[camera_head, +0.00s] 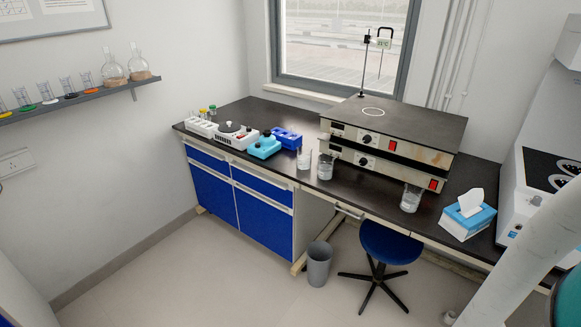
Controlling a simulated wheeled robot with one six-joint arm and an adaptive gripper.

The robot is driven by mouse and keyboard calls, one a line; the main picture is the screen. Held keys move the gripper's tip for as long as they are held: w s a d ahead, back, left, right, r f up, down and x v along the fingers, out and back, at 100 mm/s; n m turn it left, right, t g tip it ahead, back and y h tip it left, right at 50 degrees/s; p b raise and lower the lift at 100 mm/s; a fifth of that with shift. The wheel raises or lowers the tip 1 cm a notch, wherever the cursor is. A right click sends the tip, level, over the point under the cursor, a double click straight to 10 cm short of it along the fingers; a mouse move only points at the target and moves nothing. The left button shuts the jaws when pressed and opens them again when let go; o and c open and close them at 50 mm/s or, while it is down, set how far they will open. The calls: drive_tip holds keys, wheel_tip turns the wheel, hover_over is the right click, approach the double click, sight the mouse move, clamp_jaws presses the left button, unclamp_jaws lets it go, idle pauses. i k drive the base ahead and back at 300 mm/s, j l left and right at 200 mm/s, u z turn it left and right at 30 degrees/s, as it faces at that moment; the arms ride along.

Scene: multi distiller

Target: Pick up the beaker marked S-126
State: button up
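Three clear glass beakers stand upright on the dark bench top. One beaker (304,158) is left of the stacked hot plates, and a second beaker (325,168) is just right of it, in front of their left end. A third beaker (411,199) stands apart to the right, near the bench's front edge, left of the tissue box. Their markings are too small to read, so I cannot tell which is S-126. My white arm link crosses the lower right corner. My gripper is out of view.
Two stacked hot plates (385,150) back the beakers. A tissue box (467,215) stands right. Blue and white devices (263,147) stand left. A blue stool (390,242) and grey bin (318,264) stand before the bench (350,192). Open floor lies at lower left.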

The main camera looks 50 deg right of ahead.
sight(304, 158)
drive_tip(key=i+j, duration=0.2)
drive_tip(key=i, duration=0.25)
drive_tip(key=i+j, duration=0.25)
drive_tip(key=i, duration=0.2)
drive_tip(key=i+j, duration=0.2)
drive_tip(key=i, duration=0.25)
drive_tip(key=i+j, duration=0.25)
drive_tip(key=i, duration=0.2)
drive_tip(key=i+j+z, duration=0.3)
drive_tip(key=i+z, duration=0.15)
drive_tip(key=i+j+z, duration=0.45)
drive_tip(key=z, duration=2.1)
drive_tip(key=k+l, duration=0.05)
drive_tip(key=l, duration=0.05)
